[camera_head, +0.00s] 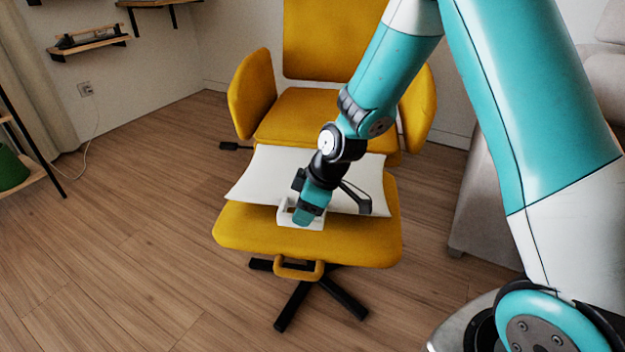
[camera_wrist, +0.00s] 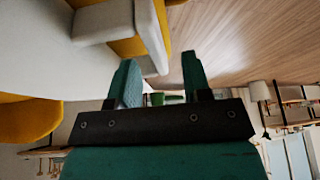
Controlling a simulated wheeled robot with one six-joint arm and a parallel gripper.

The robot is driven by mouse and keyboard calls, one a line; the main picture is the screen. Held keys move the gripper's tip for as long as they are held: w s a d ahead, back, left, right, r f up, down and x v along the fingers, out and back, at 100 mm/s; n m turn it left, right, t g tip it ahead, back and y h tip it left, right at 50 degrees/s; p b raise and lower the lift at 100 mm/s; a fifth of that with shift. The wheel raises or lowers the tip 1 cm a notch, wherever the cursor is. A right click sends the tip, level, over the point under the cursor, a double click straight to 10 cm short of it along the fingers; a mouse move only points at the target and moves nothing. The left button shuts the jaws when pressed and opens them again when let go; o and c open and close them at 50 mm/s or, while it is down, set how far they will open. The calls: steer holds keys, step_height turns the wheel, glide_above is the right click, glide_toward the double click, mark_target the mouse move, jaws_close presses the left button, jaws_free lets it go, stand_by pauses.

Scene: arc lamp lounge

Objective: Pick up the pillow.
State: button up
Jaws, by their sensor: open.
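The white pillow (camera_head: 262,175) lies across the front of the yellow seat (camera_head: 245,228) of the swivel chair. A small pale frame-like piece (camera_head: 287,216) stands at the pillow's front edge; I cannot tell whether it is joined to the pillow. My gripper (camera_head: 309,212) is at this piece and covers part of it. In the wrist view my gripper (camera_wrist: 160,75) shows two teal fingers, open, with nothing clearly held between them. The pillow (camera_wrist: 40,50) fills the upper left there, with the pale piece (camera_wrist: 104,23) beside the fingers. My arm hides the pillow's middle.
The yellow armchair part (camera_head: 305,112) with side wings rises behind the pillow. A yellow loop (camera_head: 298,275) hangs under the seat's front edge. A grey sofa (camera_head: 478,215) stands at right. A shelf with a green object (camera_head: 12,168) is at left. The wooden floor is clear at left.

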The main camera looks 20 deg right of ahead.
steer(key=b+x, duration=0.1)
steer(key=x, duration=0.2)
steer(key=shift+w+f, duration=0.2)
steer(key=shift+f, duration=0.15)
steer(key=shift+r, duration=0.1)
jaws_close()
steer(key=shift+r, duration=0.15)
